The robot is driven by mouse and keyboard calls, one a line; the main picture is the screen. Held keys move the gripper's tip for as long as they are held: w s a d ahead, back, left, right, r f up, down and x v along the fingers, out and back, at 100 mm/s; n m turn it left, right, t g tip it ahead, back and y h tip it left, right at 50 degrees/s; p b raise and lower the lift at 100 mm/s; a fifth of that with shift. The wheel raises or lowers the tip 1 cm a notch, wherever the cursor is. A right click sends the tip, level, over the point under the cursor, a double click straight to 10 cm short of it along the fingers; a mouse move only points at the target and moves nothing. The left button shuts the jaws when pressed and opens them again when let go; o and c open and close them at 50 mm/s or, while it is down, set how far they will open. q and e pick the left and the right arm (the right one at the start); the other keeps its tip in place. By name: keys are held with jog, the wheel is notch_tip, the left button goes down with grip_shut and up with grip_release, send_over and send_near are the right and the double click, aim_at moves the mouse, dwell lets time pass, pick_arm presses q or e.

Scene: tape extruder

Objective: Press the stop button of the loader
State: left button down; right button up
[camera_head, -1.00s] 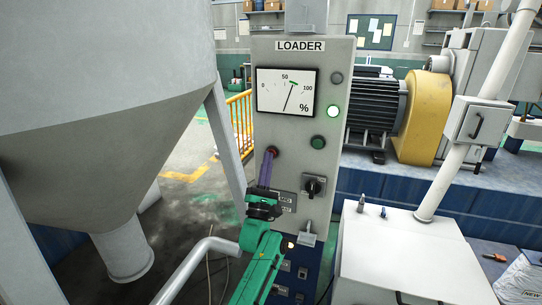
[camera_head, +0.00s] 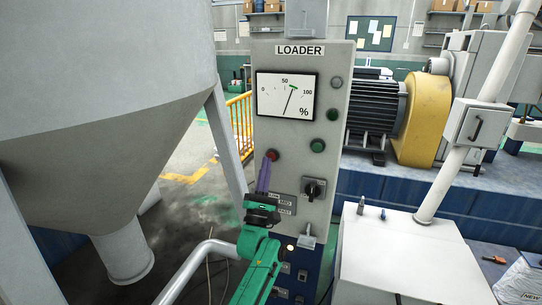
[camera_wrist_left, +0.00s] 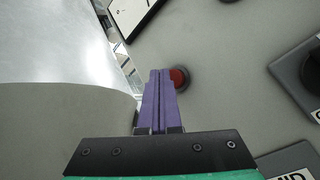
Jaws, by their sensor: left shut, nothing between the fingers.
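The loader panel (camera_head: 322,60) is a tall grey cabinet labelled LOADER. The red stop button (camera_head: 273,155) is on its left side below the gauge; it also shows in the left wrist view (camera_wrist_left: 181,78). My left gripper (camera_head: 265,160), with purple fingers, is shut and empty. Its fingertips are just left of and slightly below the button, partly overlapping it in the wrist view. I cannot tell whether they touch it. The green button (camera_head: 318,146) is to the right. The round lamp (camera_head: 332,114) above it is dark. My right gripper is not in view.
A black rotary switch (camera_head: 314,189) is on the panel, right of my gripper. A large grey hopper (camera_head: 100,130) fills the left. A bent pipe (camera_head: 205,255) runs below it. A white box (camera_head: 405,260) stands at lower right.

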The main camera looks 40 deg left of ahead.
pick_arm(q)
jog(key=shift+s, duration=0.1)
jog(key=shift+d, duration=0.1)
jog(key=s+p, duration=0.1)
jog(key=s+d, duration=0.1)
jog(key=s, duration=0.1)
jog(key=s+p, duration=0.1)
jog(key=shift+s+d+p, duration=0.25)
jog(key=shift+s+p, duration=0.05)
jog(key=shift+s, duration=0.1)
dwell(0.7)
